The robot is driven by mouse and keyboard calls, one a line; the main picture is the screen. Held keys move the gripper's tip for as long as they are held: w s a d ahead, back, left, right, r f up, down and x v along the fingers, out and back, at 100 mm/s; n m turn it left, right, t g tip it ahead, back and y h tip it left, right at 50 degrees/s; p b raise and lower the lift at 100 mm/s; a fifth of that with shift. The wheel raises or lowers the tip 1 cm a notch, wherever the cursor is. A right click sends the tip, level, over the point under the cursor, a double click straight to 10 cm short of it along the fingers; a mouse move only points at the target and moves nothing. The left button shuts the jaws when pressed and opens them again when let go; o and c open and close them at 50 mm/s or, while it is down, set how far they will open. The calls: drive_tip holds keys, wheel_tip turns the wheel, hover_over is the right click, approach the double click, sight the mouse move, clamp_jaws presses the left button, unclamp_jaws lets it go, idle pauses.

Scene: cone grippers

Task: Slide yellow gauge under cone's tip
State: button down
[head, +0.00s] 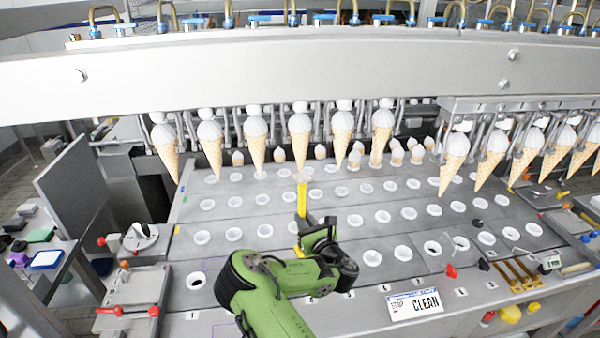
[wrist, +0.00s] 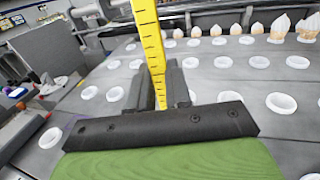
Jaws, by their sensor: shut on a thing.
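The yellow gauge (head: 302,198) is a narrow upright strip in the middle of the head view. My gripper (head: 308,220) is shut on it. In the wrist view the gauge (wrist: 151,45) shows black marks and stands between the dark fingers of my gripper (wrist: 160,84), its upper end cut off by the frame. In the head view a white-topped cone (head: 300,134) hangs above the gauge. Its tip appears just over the gauge's upper end, nearly in line; I cannot tell whether they touch or differ in depth. That tip is not seen in the wrist view.
More cones (head: 343,130) hang in a row on both sides under a wide metal beam (head: 300,65). The grey plate (head: 235,219) below has rows of white-rimmed holes, with small cones at the back. A CLEAN sign (head: 416,304) lies at the front right.

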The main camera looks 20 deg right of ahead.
drive_tip(key=w+d+f, duration=0.1)
drive_tip(key=w+d, duration=0.2)
drive_tip(key=d, duration=0.3)
drive_tip(key=shift+d+f, duration=0.3)
drive_tip(key=shift+f, duration=0.1)
idle(0.7)
drive_tip(key=shift+r, duration=0.1)
